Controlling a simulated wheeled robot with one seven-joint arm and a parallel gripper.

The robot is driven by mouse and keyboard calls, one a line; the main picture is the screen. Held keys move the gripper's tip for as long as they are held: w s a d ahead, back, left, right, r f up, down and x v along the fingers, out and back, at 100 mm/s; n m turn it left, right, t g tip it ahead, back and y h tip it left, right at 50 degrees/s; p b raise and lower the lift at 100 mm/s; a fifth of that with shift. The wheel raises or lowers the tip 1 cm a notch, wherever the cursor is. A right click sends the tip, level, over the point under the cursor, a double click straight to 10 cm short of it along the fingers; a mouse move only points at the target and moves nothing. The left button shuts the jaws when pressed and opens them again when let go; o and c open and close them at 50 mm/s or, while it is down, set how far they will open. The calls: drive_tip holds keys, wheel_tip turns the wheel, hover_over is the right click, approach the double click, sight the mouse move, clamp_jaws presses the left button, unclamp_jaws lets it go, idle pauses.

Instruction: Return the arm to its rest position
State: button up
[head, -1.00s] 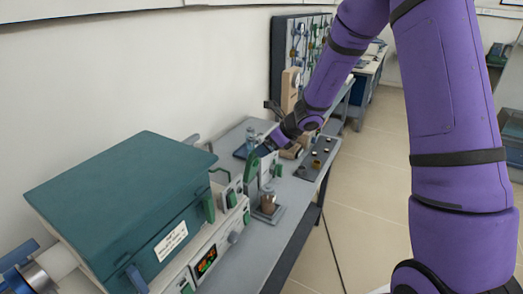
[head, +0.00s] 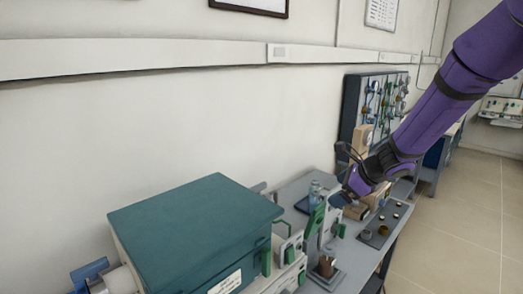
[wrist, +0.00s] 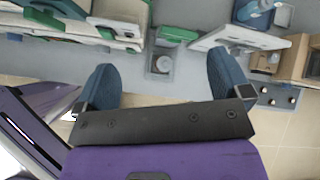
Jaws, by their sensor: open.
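My purple arm reaches in from the upper right in the head view. My gripper (head: 340,197) is over the bench, beyond the teal furnace, near a green-and-white upright part (head: 325,222). In the wrist view my gripper (wrist: 166,85) shows two blue fingers spread wide apart. Nothing is held between them. Below the fingers lies the bench with a small grey stand holding a cup (wrist: 162,64).
The teal muffle furnace (head: 195,228) stands at the front left on the bench. A cup on a small base (head: 326,266) is near the bench edge. A dark board with small pieces (head: 384,224) lies farther right. Open floor (head: 460,220) is at the right.

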drive_tip(key=s+a+r+n+g+h, duration=0.1)
drive_tip(key=s+r+n+g, duration=0.1)
drive_tip(key=s+r+n, duration=1.3)
drive_tip(key=s+d+r+n+h, duration=0.1)
drive_tip(key=s+d+n+h, duration=0.1)
drive_tip(key=s, duration=0.7)
drive_tip(key=s+d+r+n+t+h, duration=0.1)
drive_tip(key=s+d+n+h, duration=0.2)
drive_tip(key=s+n, duration=0.3)
drive_tip(key=s+d, duration=0.1)
drive_tip(key=s, duration=0.3)
drive_tip(key=shift+d+r, duration=0.3)
drive_tip(key=shift+d, duration=0.1)
